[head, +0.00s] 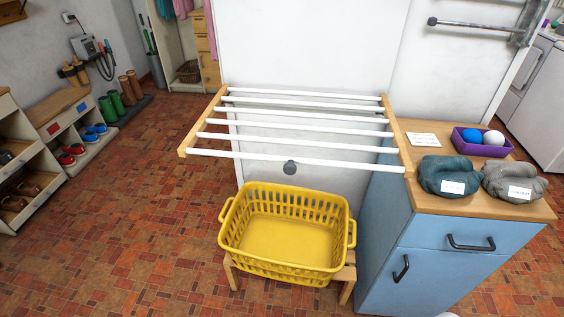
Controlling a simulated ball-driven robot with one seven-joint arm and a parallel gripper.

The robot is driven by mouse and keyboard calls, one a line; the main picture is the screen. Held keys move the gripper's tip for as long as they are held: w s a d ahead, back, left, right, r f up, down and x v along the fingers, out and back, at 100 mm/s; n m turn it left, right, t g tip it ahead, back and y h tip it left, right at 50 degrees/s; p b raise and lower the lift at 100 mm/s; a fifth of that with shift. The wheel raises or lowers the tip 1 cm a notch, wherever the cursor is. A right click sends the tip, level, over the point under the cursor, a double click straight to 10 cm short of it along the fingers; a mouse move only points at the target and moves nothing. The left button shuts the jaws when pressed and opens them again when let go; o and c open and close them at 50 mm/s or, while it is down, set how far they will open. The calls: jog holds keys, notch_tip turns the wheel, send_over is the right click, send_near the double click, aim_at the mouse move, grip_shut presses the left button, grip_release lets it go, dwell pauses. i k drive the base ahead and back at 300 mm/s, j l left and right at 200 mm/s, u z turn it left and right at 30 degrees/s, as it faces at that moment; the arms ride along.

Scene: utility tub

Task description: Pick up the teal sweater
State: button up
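In the head view, a teal sweater (448,171), folded into a rounded bundle with a small white label on its front, lies on the wooden top (432,202) of a blue cabinet at the right. A similar grey bundle (514,177) with a white label lies right beside it; whether the two touch is hard to tell. My gripper is not in view.
A purple tray (467,147) with a blue ball and a white ball stands behind the bundles. A white card (422,140) lies behind left. A white-barred drying rack (295,115) juts out left of the cabinet, above an empty yellow basket (285,235) on a wooden stand.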

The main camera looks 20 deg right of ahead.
aim_at(454, 177)
jog(key=z, duration=1.3)
